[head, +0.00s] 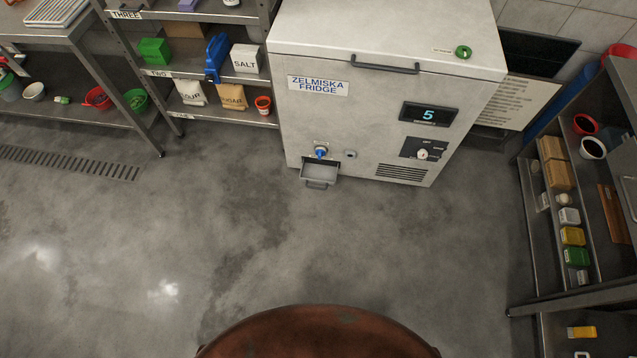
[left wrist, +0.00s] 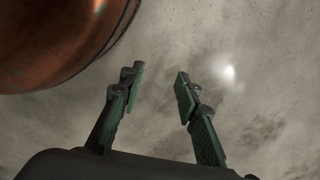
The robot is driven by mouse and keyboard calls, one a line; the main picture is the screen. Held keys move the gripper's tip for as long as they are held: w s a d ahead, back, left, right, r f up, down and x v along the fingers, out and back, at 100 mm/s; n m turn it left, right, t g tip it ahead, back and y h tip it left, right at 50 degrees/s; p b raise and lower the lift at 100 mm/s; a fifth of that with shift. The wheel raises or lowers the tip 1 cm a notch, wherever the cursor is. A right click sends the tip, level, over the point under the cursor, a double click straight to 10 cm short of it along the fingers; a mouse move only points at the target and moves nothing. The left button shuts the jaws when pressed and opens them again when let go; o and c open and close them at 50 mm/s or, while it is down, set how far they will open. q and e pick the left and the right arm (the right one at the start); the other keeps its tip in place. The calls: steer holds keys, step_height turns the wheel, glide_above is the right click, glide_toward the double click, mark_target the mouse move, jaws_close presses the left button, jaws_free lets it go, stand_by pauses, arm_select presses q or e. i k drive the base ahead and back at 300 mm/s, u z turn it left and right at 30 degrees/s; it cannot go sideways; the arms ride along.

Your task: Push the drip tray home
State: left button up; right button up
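The drip tray (head: 320,172) is a grey metal tray with a front handle. It sticks out from the bottom front of the white chest marked "ZELMISKA FRIDGE" (head: 370,92), below a blue tap (head: 320,152). The floor in front of it is clear. My left gripper (left wrist: 158,82) shows in the left wrist view with its green-padded fingers spread apart. Neither gripper is in the head view, and both are away from the tray. My right gripper is not seen in any view.
Open grey floor (head: 250,240) lies before the chest. Shelves with boxes and bags (head: 205,90) stand to its left. A metal rack (head: 560,230) with coloured packs stands at right. A floor drain (head: 70,163) lies at far left.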

mark_target(313, 173)
steer(key=k, duration=0.5)
steer(key=z, duration=1.1)
steer(key=i, duration=0.65)
steer(key=u, duration=0.35)
